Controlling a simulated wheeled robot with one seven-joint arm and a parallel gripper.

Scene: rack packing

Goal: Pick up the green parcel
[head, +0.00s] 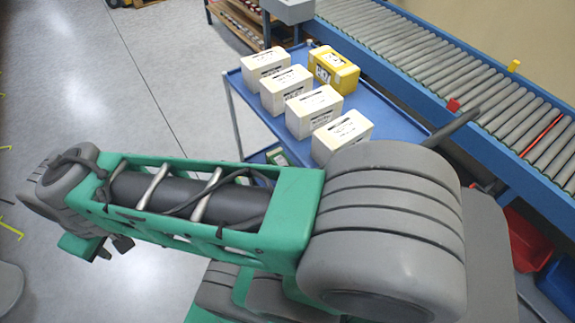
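A small part of a green and white box (278,157) shows low at the cart's near side, below the top deck. My own arm covers most of it, so I cannot tell whether it is the green parcel. No other green parcel shows. My green and grey arm stretches across the front of the view. My gripper cannot be made out, and I see nothing held.
A blue cart (395,115) carries several white boxes (313,111) and a yellow box (333,70) on its top deck. A roller conveyor (440,62) runs behind it. Red (525,240) and blue (560,280) bins stand at the right. Grey floor (120,100) at the left is clear.

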